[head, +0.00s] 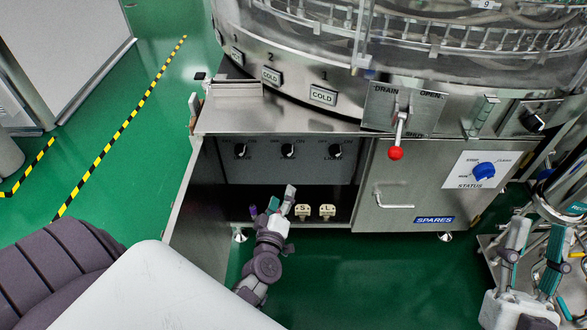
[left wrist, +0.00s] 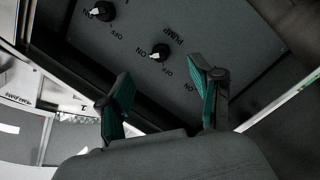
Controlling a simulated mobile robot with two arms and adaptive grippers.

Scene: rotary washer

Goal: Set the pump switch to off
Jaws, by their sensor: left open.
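Three black rotary knobs sit on a grey panel in the open cabinet: left (head: 240,150), middle (head: 288,150) and right (head: 336,151). In the left wrist view a knob (left wrist: 160,52) has PUMP lettering close by and ON and OFF marks; its white pointer seems to face ON. A second knob (left wrist: 103,11) is at the top left there. My left gripper (head: 281,200) is open and empty, below and in front of the panel. Its fingers (left wrist: 163,82) are apart, and the PUMP knob shows beyond the gap. My right gripper (head: 535,248) is open and empty at the right.
Two small pale labelled pieces (head: 315,212) stand on the cabinet floor, right of my left gripper. An open door (head: 190,200) bounds the left side.

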